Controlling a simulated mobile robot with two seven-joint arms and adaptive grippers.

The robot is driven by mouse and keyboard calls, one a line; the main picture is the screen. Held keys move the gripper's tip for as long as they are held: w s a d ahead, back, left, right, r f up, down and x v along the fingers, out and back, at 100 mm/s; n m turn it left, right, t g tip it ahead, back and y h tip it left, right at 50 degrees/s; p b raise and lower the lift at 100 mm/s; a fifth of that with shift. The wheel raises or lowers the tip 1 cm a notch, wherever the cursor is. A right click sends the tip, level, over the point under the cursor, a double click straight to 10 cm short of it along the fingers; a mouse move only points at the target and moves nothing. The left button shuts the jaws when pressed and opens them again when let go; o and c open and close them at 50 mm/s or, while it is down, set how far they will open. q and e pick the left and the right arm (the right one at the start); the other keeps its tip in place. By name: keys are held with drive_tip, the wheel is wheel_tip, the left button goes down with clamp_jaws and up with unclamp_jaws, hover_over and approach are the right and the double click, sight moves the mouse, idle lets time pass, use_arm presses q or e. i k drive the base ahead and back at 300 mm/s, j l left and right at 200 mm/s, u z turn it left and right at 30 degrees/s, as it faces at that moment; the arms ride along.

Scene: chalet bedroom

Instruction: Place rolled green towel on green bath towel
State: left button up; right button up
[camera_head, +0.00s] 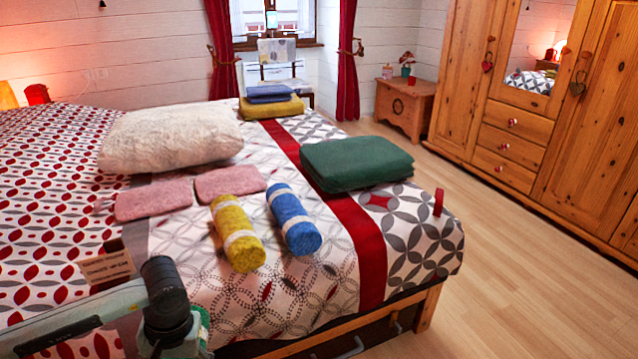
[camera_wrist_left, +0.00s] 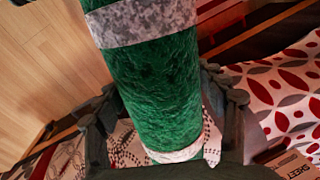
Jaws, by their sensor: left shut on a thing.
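My left gripper (camera_wrist_left: 165,112) is shut on the rolled green towel (camera_wrist_left: 155,85), which has pale grey bands and lies between the fingers in the left wrist view. In the head view my left arm reaches in at the bottom left, and only a sliver of the rolled green towel (camera_head: 204,322) shows beside the dark wrist. The folded green bath towel (camera_head: 357,163) lies on the far right part of the bed, over the red stripe and grey pattern, with its top bare. It is apart from my left gripper. My right gripper is not in view.
A yellow roll (camera_head: 236,232) and a blue roll (camera_head: 293,219) lie on the bed between my arm and the green bath towel. Two pink cloths (camera_head: 153,199), a fluffy pillow (camera_head: 170,138) and a yellow folded towel (camera_head: 272,108) under blue ones lie farther back. Floor is clear at right.

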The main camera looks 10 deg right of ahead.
sight(356, 150)
drive_tip(key=i+l+z, duration=0.2)
drive_tip(key=l, duration=0.2)
drive_tip(key=l+z, duration=0.15)
drive_tip(key=l, duration=0.25)
drive_tip(key=i+l+z, duration=0.25)
drive_tip(key=l+z, duration=0.2)
drive_tip(key=i+l+z, duration=0.7)
drive_tip(key=z, duration=0.2)
drive_tip(key=i+l+z, duration=0.15)
drive_tip(key=i+z, duration=0.3)
drive_tip(key=i+u, duration=0.15)
drive_tip(key=i, duration=0.25)
drive_tip(key=i+l+u, duration=0.2)
drive_tip(key=i, duration=0.2)
drive_tip(key=i+l+u, duration=0.15)
drive_tip(key=i, duration=0.25)
drive_tip(key=i+u, duration=0.25)
drive_tip(key=u, duration=0.2)
drive_tip(key=i+l+u, duration=0.1)
drive_tip(key=u, duration=0.35)
drive_tip(key=i+l+u, duration=0.2)
drive_tip(key=u, duration=0.2)
drive_tip(key=i+l+u, duration=0.1)
drive_tip(key=u, duration=0.3)
drive_tip(key=i+l+u, duration=0.45)
drive_tip(key=u, duration=0.3)
